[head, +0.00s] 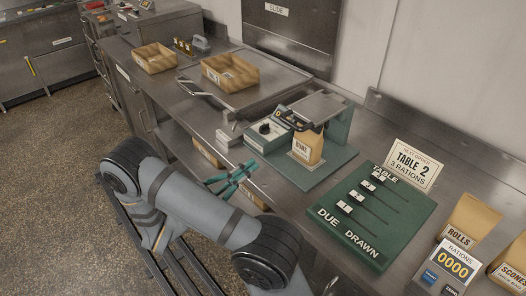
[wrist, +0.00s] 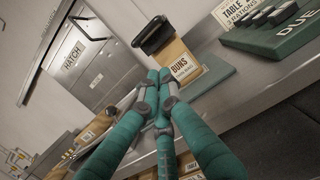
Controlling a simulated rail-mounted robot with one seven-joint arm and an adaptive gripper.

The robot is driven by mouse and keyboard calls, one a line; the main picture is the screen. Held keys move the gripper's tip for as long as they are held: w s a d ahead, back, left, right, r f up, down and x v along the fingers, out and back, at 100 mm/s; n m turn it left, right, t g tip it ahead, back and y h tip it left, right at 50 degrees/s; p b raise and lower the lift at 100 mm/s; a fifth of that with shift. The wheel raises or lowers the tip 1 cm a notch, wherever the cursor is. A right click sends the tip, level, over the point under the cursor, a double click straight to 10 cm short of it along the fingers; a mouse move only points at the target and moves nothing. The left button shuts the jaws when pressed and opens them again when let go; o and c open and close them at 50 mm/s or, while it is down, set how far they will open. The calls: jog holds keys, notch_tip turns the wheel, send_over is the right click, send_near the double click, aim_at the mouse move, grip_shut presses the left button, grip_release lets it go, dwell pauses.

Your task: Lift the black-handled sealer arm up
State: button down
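The sealer (head: 338,128) stands on a green base on the counter in the head view, with a grey plate on top. Its black handle (head: 302,124) is at the near edge of that plate, above a brown bag labelled BUNS (head: 308,150). In the wrist view the black handle (wrist: 152,35) shows just beyond my fingertips, with the BUNS bag (wrist: 180,60) below it. My gripper (head: 247,167) has teal fingers and is in front of the counter edge, left of and below the sealer. In the wrist view its fingertips (wrist: 160,77) are drawn together with nothing between them. It appears apart from the handle.
A grey-green box with a black knob (head: 268,130) stands left of the sealer. A green board with sliders (head: 372,212) is to its right, behind it a TABLE 2 card (head: 412,163). Brown trays (head: 230,72) stand at the back left. Paper bags (head: 470,220) are at far right.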

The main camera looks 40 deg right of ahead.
jog(key=d+r+p, duration=0.4)
jog(key=d+r, duration=0.1)
jog(key=d, duration=0.6)
jog(key=shift+w+d, duration=0.2)
jog(key=shift+w, duration=0.2)
